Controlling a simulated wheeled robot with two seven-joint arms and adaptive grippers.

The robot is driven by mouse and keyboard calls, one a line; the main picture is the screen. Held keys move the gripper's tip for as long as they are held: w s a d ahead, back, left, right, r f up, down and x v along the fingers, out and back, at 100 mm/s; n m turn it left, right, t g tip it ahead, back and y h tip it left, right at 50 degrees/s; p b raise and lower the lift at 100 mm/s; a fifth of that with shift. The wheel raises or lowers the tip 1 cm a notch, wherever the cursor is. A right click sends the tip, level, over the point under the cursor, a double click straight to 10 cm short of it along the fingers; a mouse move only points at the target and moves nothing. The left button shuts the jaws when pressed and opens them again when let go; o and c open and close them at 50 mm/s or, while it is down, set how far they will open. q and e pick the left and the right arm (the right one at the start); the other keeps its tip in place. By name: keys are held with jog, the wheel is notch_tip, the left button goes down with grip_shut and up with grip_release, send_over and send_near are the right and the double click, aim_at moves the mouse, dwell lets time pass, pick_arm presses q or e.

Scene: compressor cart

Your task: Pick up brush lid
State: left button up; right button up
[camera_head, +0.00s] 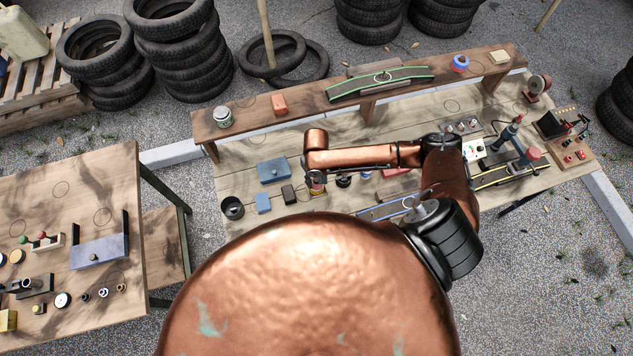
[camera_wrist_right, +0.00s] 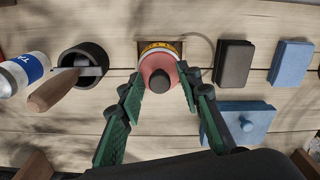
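The brush lid, a red round cap with a dark knob (camera_wrist_right: 160,78), sits on a can with a yellow rim (camera_wrist_right: 161,47) in the right wrist view. In the head view the can (camera_head: 316,189) shows only in part, under the end of my right arm. My right gripper (camera_wrist_right: 162,84) has its green fingers spread, one on each side of the lid. The fingertips are close to the lid's sides; I cannot tell whether they touch. My right gripper (camera_head: 316,178) is mostly hidden by its copper arm in the head view. My left gripper is not in view.
Beside the can stand a black cup (camera_wrist_right: 79,56) holding a wooden-handled tool, a white-and-blue can (camera_wrist_right: 24,70), a black block (camera_wrist_right: 234,63) and a blue block (camera_wrist_right: 291,63). A blue box with a knob (camera_wrist_right: 240,122) is close to one finger. A raised shelf (camera_head: 300,104) runs behind.

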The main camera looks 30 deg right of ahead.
aim_at(316, 179)
grip_shut()
dwell(0.3)
jog(key=shift+r, duration=0.45)
notch_tip(316, 179, up, 2)
jog(key=shift+r, duration=0.2)
jog(key=s+a+r, duration=0.2)
jog(key=s+r, duration=0.7)
jog(key=s, duration=0.5)
jog(key=shift+r+b, duration=0.35)
jog(key=shift+b, duration=0.1)
